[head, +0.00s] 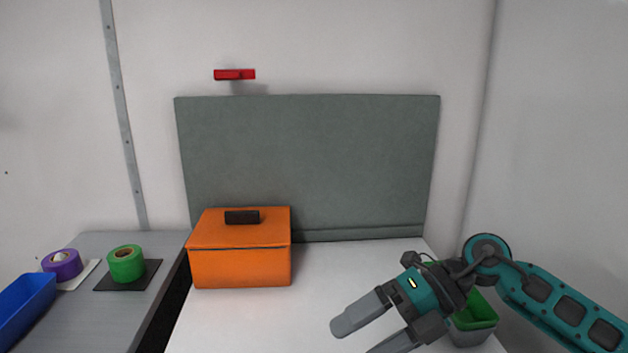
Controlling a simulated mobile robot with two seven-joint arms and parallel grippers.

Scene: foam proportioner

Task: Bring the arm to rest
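My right gripper (362,338) reaches in from the right side of the head view, low over the front of the white table. Its two grey fingers are spread apart with nothing visible between them, and the tip of the nearer finger is cut off by the bottom edge. The arm, teal and dark grey, bends at a raised joint and runs down to the lower right corner. My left gripper is not in the picture.
An orange lidded box (240,268) stands on the white table (240,325). A green-lined bin (478,312) sits partly behind my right arm. A grey side table (150,243) holds green tape (126,263), purple tape (62,264) and a blue tray (25,308). A grey panel (310,160) stands behind.

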